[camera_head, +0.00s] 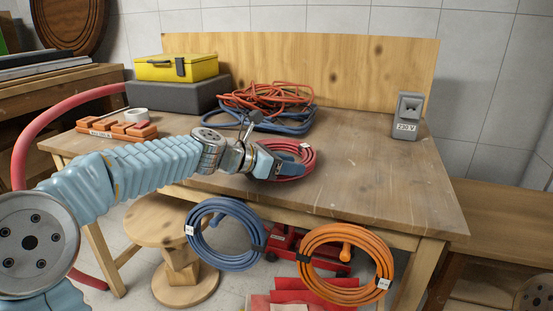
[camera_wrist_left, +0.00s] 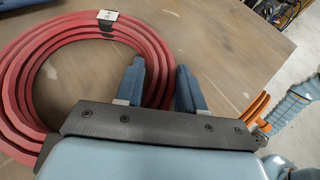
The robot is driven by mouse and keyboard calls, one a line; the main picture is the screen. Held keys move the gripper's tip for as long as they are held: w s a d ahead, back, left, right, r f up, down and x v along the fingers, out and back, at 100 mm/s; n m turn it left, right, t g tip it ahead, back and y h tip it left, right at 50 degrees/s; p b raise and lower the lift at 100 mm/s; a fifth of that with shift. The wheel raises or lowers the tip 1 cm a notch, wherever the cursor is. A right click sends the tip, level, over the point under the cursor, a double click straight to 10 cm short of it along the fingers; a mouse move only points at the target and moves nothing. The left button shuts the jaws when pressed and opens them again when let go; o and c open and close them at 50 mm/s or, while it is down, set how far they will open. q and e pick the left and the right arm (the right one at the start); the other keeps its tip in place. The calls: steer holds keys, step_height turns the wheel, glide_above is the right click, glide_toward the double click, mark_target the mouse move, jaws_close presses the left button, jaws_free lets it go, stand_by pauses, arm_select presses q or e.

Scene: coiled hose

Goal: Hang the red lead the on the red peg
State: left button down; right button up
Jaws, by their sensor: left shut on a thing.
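The red lead (camera_head: 311,158) is a coil with a white tag, at the middle of the wooden table. It also shows in the left wrist view (camera_wrist_left: 65,28), lying close over the wood. My left gripper (camera_head: 280,168) is shut on the near side of the coil. In the left wrist view the red strands pass between its two blue fingers (camera_wrist_left: 160,68). A blue coil (camera_head: 192,249) and an orange coil (camera_head: 311,273) hang at the table's front. An orange peg (camera_head: 346,252) shows inside the orange coil. I cannot make out the red peg. My right gripper is not in view.
A blue tray (camera_head: 290,129) with tangled orange cord stands behind the coil. A yellow case (camera_head: 176,68) on a grey box, orange blocks (camera_head: 131,132) and a grey 230 V box (camera_head: 407,116) are on the table. A stool (camera_head: 160,222) stands below.

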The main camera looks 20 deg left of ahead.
arm_select(q)
steer(key=shift+d, duration=0.1)
step_height(320, 180, up, 6)
steer(key=p, duration=0.5)
steer(key=shift+r+p, duration=0.15)
steer(key=shift+p, duration=0.15)
steer(key=shift+r, duration=1.35)
